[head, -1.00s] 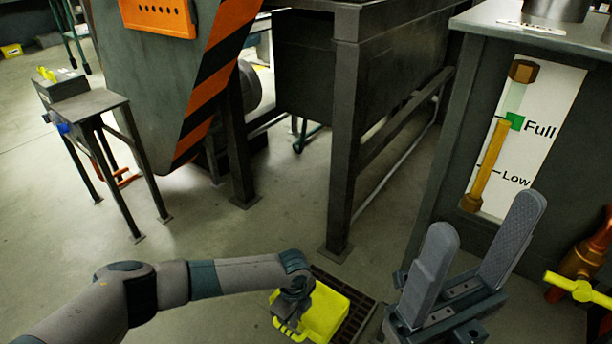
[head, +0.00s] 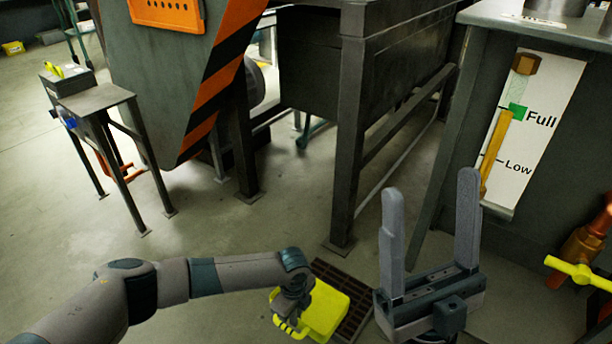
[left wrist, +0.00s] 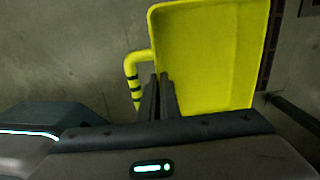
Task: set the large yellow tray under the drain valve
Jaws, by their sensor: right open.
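The large yellow tray (head: 327,308) is low over or on the floor at the bottom centre of the head view, by a floor grate. It fills the upper middle of the left wrist view (left wrist: 212,55), with its looped handle (left wrist: 130,75) on the left. My left gripper (head: 291,305) is at the tray's near left edge. Its fingers (left wrist: 162,95) are close together on the tray's edge. The drain valve (head: 578,265), a copper fitting with a yellow handle, is at the right edge. My right gripper (head: 430,225) is open, empty and pointing up, between tray and valve.
A dark floor grate (head: 345,285) lies beside the tray. The tank with the level gauge (head: 535,130) stands at the right. A machine frame leg (head: 345,170) stands behind the tray.

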